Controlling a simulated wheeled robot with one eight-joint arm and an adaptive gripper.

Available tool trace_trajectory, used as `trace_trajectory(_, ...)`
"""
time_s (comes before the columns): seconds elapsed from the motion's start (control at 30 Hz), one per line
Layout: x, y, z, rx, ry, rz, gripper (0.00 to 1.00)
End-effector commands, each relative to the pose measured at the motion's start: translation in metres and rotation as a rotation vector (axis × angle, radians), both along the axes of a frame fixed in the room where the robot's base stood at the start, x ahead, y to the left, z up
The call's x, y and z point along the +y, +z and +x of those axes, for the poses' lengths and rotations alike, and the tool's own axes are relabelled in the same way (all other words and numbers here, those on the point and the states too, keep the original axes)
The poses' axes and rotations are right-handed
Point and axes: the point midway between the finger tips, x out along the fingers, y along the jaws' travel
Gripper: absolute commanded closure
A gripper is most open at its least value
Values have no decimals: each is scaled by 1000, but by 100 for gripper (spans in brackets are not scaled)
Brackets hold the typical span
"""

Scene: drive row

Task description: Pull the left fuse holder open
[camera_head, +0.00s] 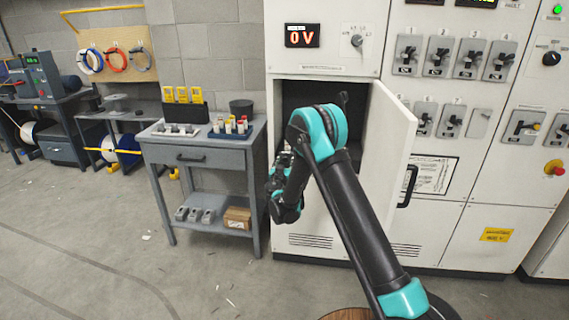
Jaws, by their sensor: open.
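The open cabinet compartment (296,93) is a dark recess in the white switchgear panel, below a red "0 V" display (302,36). No fuse holder can be made out in it; my teal and black arm covers much of the opening. My gripper (283,160) is small and dark at the left edge of the opening, partly hidden by my own arm. Its fingers are hard to make out, and I see nothing held in it. I cannot tell how far it is from anything inside the compartment.
The white cabinet door (393,150) stands open to the right of my arm, with a black handle (407,186). A grey workbench (205,152) with a blue tray of fuses (231,130) and yellow cards stands left of the cabinet. The floor in front is mostly clear.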

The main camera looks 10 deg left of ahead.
Motion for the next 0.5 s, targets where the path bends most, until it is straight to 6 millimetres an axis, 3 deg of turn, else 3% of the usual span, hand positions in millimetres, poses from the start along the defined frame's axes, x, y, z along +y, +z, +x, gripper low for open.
trace_trajectory(0.27,1,0,-11,0,1,0,55)
trace_trajectory(0.5,3,0,-58,0,2,0,55)
